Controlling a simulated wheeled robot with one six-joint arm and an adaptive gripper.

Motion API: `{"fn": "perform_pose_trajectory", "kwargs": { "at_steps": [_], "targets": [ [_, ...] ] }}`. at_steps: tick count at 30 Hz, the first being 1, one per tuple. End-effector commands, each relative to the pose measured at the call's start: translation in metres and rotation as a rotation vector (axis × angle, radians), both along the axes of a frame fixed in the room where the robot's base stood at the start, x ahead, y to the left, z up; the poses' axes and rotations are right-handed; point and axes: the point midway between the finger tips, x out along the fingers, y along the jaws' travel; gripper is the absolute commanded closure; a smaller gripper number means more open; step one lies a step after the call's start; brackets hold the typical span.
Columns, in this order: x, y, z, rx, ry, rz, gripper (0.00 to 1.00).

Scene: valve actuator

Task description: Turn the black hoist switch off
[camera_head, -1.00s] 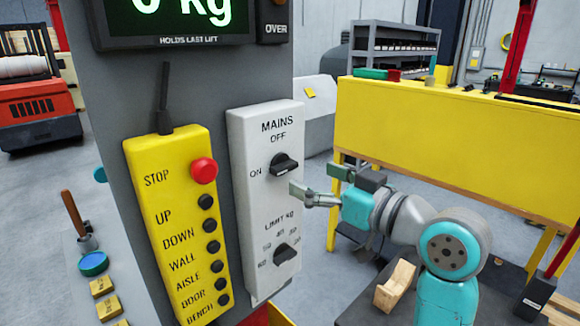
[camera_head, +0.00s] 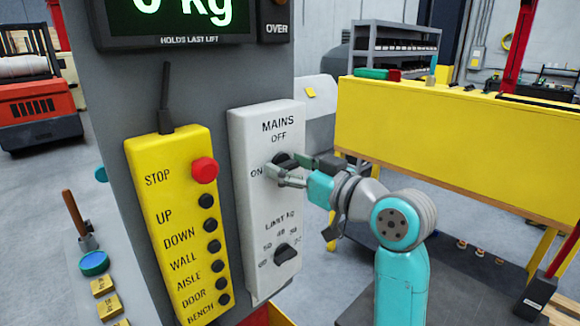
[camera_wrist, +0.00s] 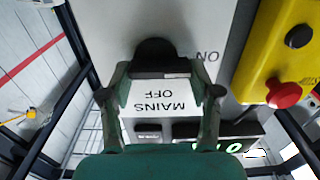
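The black MAINS switch (camera_head: 284,160) is a rotary knob on the white panel (camera_head: 263,210), with OFF printed above it and ON to its left. Its bar lies roughly level, in line with ON. My gripper (camera_head: 288,170) is at the knob and partly covers it. In the wrist view, which shows the panel upside down, the two fingers of my gripper (camera_wrist: 160,78) are apart, one on each side of the black knob (camera_wrist: 155,58). Small gaps seem to show between fingers and knob; contact cannot be told.
A LIMIT kg knob (camera_head: 285,253) sits lower on the same panel. To the left is a yellow pendant (camera_head: 180,230) with a red STOP button (camera_head: 204,170) and several black buttons. A display (camera_head: 175,18) hangs above. A yellow bench (camera_head: 450,145) stands behind my arm.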

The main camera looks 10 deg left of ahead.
Motion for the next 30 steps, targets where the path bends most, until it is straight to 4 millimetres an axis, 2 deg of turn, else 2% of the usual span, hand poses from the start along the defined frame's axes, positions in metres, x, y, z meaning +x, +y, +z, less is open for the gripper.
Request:
{"fn": "perform_pose_trajectory", "kwargs": {
  "at_steps": [1, 2, 14, 30],
  "targets": [
    [0.0000, 0.0001, -0.0001, 0.000, 0.000, 0.000, 0.65],
    [0.0000, 0.0001, -0.0001, 0.000, 0.000, 0.000, 0.72],
    [0.0003, -0.0001, 0.0001, 0.033, 0.043, 0.000, 0.72],
    [0.0030, -0.0021, 0.0008, 0.300, 0.386, 0.000, 0.72]
  ]
}}
